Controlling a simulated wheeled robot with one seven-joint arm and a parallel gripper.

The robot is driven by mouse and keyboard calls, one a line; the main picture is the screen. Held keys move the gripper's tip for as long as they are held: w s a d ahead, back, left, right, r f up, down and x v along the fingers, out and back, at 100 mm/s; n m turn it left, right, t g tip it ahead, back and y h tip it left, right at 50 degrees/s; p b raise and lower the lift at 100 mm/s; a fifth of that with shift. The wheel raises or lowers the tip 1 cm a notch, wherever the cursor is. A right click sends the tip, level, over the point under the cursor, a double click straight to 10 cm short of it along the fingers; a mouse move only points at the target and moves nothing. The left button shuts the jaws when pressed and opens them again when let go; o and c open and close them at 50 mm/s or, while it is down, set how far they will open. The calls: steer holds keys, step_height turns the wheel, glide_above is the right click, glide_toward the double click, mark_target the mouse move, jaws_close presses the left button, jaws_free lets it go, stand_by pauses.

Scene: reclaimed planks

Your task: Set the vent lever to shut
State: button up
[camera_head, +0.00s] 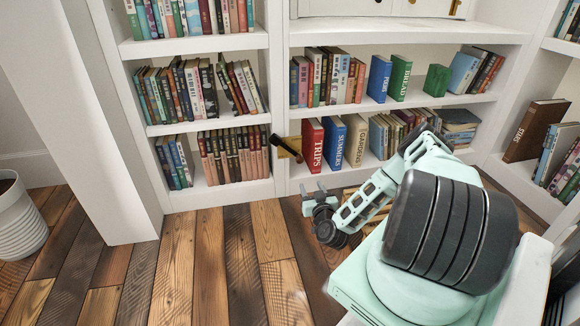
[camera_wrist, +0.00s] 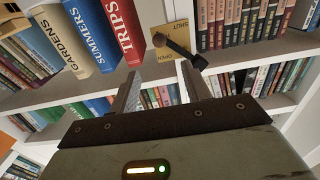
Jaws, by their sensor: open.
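The vent lever (camera_head: 283,145) is a dark bar with a black handle on a brass-coloured plate, fixed to the upright between two bookcase sections. In the head view it slants up and left from its pivot. In the wrist view the lever (camera_wrist: 182,49) slants down and right from a round pivot, and the plate (camera_wrist: 172,30) carries the words SHUT and OPEN, upside down. The handle end lies nearer the OPEN word. My gripper (camera_head: 318,192) is open and empty, below the lever in the head view. Its fingers (camera_wrist: 160,84) appear apart from the lever.
A red TRIPS book (camera_head: 312,145), blue SUMMERS book (camera_head: 335,142) and GARDENS book (camera_head: 356,140) stand right of the lever. Rows of books (camera_head: 233,155) fill the shelf to its left. A white pot (camera_head: 20,222) stands at far left.

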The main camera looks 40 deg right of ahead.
mark_target(300, 161)
steer(key=b+x, duration=0.8)
steer(key=x, duration=0.8)
steer(key=shift+w+d+f+b, duration=0.1)
steer(key=shift+w+d+b, duration=0.1)
steer(key=shift+d+b, duration=0.1)
steer(key=shift+w+d, duration=0.15)
steer(key=shift+w, duration=0.15)
